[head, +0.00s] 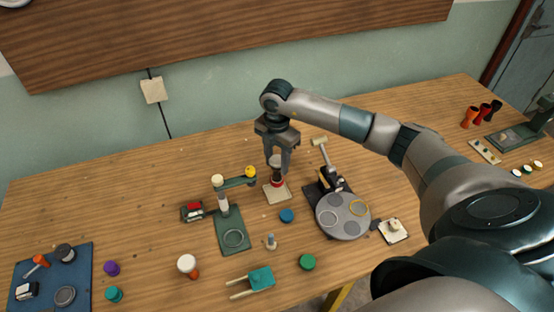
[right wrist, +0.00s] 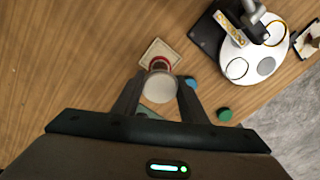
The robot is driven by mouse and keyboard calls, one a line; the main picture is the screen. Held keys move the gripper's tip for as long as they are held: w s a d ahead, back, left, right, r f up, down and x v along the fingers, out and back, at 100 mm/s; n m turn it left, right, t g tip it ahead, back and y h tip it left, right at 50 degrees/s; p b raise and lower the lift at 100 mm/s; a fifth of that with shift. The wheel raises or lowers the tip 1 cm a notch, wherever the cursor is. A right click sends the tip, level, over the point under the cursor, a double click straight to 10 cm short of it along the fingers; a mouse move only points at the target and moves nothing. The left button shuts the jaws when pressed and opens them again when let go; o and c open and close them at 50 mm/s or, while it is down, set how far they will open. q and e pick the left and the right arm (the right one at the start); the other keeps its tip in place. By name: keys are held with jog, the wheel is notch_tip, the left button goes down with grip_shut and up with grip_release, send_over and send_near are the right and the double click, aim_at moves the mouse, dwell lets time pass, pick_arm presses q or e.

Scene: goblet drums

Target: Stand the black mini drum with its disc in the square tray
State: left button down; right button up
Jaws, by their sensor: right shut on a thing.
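My right gripper (head: 278,168) points down over the square tray (head: 267,198), with its fingers shut around the black mini drum (head: 276,163). The drum's lower end appears over the tray. I cannot tell whether it touches the tray floor. My left gripper is not in view.
A green stand (head: 232,230) with an arm and yellow ball is close left of the tray. A grey round plate machine (head: 343,216) is to the right. A blue cap (head: 287,215) lies in front. Several goblet drums (head: 482,113) stand far right.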

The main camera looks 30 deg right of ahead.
jog(key=shift+f+b, duration=1.55)
jog(key=shift+f, duration=1)
jog(key=o, duration=1.5)
jog(key=shift+c, duration=0.2)
jog(key=shift+r, duration=0.1)
jog(key=shift+r+p, duration=2.35)
jog(key=shift+r, duration=1.05)
jog(key=shift+s, duration=0.1)
